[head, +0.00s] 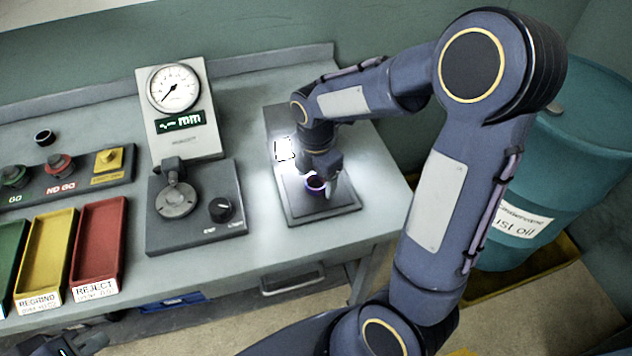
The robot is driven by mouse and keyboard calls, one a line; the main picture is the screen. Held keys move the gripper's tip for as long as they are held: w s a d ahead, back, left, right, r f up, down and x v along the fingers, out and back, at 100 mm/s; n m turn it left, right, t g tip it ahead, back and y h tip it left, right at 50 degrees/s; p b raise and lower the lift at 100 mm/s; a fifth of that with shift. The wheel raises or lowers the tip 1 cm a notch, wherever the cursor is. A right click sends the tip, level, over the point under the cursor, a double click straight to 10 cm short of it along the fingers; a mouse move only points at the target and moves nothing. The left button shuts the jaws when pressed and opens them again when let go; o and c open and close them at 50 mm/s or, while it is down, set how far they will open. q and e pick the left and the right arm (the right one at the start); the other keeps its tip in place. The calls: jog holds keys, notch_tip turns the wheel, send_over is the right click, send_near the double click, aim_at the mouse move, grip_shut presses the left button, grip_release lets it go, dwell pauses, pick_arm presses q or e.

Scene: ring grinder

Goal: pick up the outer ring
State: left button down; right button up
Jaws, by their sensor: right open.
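My left gripper (66,346) shows only partly at the bottom left edge, below the table front and far from the ring. Its jaw opening is not clear.
Another small dark ring (44,137) is at the back left. A dial gauge (175,88) stands behind a dark base with a knob (221,209). Green, yellow and red trays (99,240) line the left front. A teal drum (575,165) stands right of the table.

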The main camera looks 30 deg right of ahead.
jog(key=shift+f, duration=0.1)
jog(key=shift+c, duration=0.3)
jog(key=c, duration=1.2)
jog(key=shift+o, duration=0.2)
